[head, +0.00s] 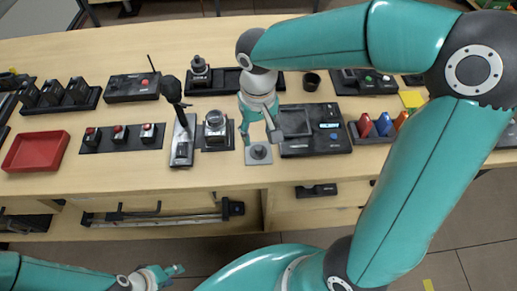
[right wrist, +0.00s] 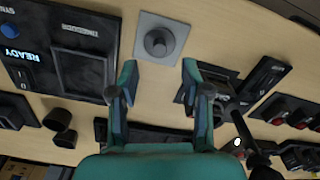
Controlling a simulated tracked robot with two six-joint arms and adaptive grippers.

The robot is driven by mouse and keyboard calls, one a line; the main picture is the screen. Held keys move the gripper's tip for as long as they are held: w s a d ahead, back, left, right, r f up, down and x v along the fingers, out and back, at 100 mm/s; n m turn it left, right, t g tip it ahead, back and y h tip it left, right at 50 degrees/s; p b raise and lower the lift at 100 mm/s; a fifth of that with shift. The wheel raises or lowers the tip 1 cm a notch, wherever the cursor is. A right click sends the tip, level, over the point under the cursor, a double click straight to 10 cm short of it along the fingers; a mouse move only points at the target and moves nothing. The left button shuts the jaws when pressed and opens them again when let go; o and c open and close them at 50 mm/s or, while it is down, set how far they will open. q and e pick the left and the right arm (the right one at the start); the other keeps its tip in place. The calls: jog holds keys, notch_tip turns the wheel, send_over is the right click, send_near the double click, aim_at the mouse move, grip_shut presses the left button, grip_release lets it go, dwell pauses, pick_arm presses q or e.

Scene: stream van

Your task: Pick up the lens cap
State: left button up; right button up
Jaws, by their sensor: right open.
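The lens cap appears to be the small dark round piece (head: 259,151) with a raised knob, on a light grey square plate (head: 251,161) at the table's front edge. The right wrist view shows the round piece (right wrist: 159,42) at top centre, just beyond my fingertips. My right gripper (head: 259,131) is open, its fingers spread above and behind the plate. In the right wrist view, the gap between its fingers (right wrist: 158,77) is empty and lines up with the round piece. My left gripper (head: 166,275) is low at the bottom left, away from the table; its opening is unclear.
A black console with a screen (head: 318,143) stands right of the plate. Left of it are a dark stand with a clear-topped device (head: 215,127) and a microphone on a base (head: 182,150). A red tray (head: 35,150) lies far left.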

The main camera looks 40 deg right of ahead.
aim_at(258, 147)
jog(key=shift+f+p, duration=0.35)
jog(key=shift+f, duration=2.6)
jog(key=shift+c, duration=0.3)
jog(key=c, duration=0.8)
